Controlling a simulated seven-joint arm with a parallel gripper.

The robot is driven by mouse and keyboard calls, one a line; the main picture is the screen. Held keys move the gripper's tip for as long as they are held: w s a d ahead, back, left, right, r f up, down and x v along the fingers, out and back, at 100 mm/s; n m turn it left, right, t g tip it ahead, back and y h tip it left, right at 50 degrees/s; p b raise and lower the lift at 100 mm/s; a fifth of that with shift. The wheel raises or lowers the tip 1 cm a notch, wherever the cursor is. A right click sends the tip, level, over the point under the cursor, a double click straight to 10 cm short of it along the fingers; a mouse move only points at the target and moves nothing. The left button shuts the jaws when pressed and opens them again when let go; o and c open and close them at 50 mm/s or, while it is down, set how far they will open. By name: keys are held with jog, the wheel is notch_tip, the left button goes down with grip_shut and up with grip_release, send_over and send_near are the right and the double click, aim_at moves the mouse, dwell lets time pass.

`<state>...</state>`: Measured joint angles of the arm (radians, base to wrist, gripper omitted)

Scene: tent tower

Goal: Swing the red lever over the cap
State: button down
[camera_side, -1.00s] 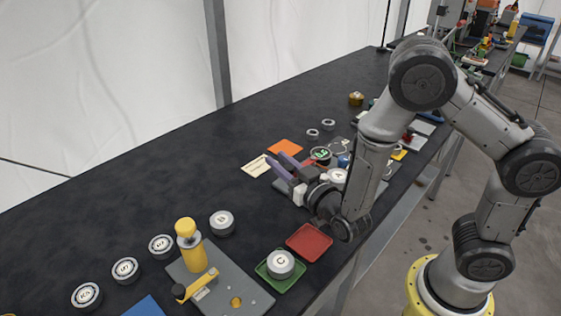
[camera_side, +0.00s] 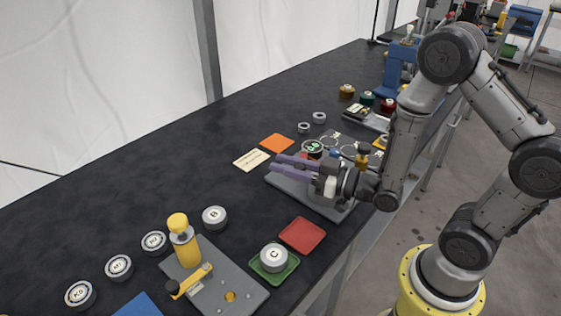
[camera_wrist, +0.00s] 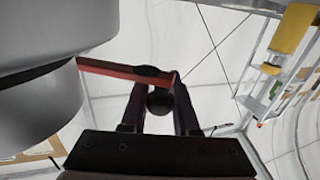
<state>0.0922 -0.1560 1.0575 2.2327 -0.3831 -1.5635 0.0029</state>
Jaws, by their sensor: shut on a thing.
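In the wrist view, the red lever (camera_wrist: 118,70) is a flat red bar crossing above my fingers, with a black ball knob (camera_wrist: 160,101) near its right end. My gripper (camera_wrist: 160,90) has its two dark fingers on either side of the knob, shut on it. A large grey round body (camera_wrist: 60,30) fills the left edge close by; I cannot tell whether it is the cap. In the side view, my gripper (camera_side: 283,166) lies level over the grey plate (camera_side: 287,186), its purple fingers pointing left.
A green-marked round piece (camera_side: 312,148) sits behind my fingers, an orange square (camera_side: 277,143) and cream card (camera_side: 251,160) to their left. A red tray (camera_side: 302,236) and a green tray (camera_side: 284,276) with a canister C (camera_side: 274,257) stand in front.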

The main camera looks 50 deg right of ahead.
jog(key=shift+s+d+n+g+y, duration=0.15)
jog(key=shift+s+n+g+y, duration=0.4)
jog(key=shift+y, duration=0.55)
jog(key=shift+n, duration=0.25)
jog(key=shift+r, duration=0.1)
jog(key=c, duration=0.7)
grip_release()
jog(key=shift+o, duration=0.2)
jog(key=shift+s, duration=0.15)
jog(key=v, duration=1.1)
jog(key=shift+s+d, duration=0.25)
jog(key=shift+s, duration=0.05)
